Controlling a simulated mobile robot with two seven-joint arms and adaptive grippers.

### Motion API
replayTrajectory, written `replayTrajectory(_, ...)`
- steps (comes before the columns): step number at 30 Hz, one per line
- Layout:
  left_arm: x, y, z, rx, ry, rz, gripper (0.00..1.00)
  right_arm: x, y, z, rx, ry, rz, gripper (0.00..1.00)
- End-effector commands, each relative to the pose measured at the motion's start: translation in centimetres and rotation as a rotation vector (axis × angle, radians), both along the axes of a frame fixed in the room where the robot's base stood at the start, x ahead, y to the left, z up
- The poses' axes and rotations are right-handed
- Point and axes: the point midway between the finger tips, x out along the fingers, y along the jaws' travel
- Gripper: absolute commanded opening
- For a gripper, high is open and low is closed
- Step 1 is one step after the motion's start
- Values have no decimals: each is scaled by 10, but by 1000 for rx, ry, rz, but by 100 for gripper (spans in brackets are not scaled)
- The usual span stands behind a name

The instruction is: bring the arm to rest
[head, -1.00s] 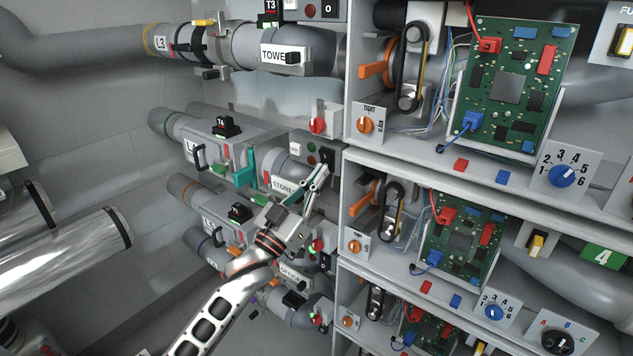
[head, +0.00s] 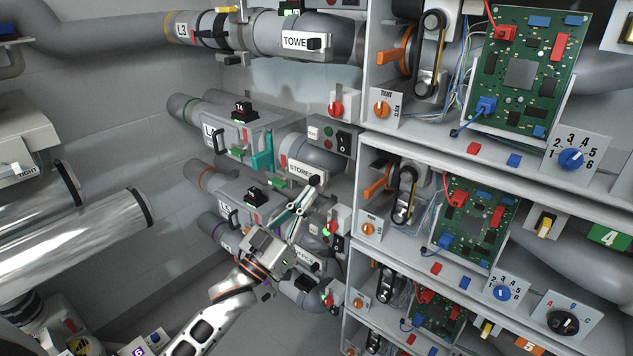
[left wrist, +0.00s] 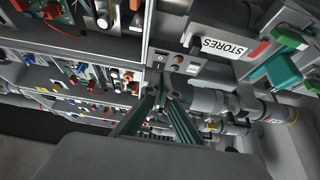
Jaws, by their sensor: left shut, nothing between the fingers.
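My left gripper (head: 306,203) is in front of the pipe labelled STORES (head: 303,170) in the head view, with its arm coming up from the bottom. Its fingers are together and hold nothing. In the left wrist view the closed fingers (left wrist: 163,98) point away over the pipes, and the STORES label (left wrist: 225,46) is at the upper right. I cannot tell whether the fingers touch anything. My right gripper does not show.
Shelves with green circuit boards (head: 520,70), belts and dials stand on the right. A teal lever (head: 262,152) sits beside the STORES pipe. Large silver cylinders (head: 80,235) lie at the left. The floor between is mostly open.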

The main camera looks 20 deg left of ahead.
Motion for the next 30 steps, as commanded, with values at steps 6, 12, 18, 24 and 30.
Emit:
replayTrajectory(6,-10,3,-10,0,0,0,0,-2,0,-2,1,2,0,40)
replayTrajectory(12,-10,4,-10,0,-1,0,0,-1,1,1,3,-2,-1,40)
replayTrajectory(18,-10,4,-10,0,-1,0,0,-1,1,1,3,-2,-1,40)
replayTrajectory(24,-14,2,-26,12,36,12,0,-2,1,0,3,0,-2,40)
replayTrajectory(30,-47,-5,-125,93,267,73,0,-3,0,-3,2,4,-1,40)
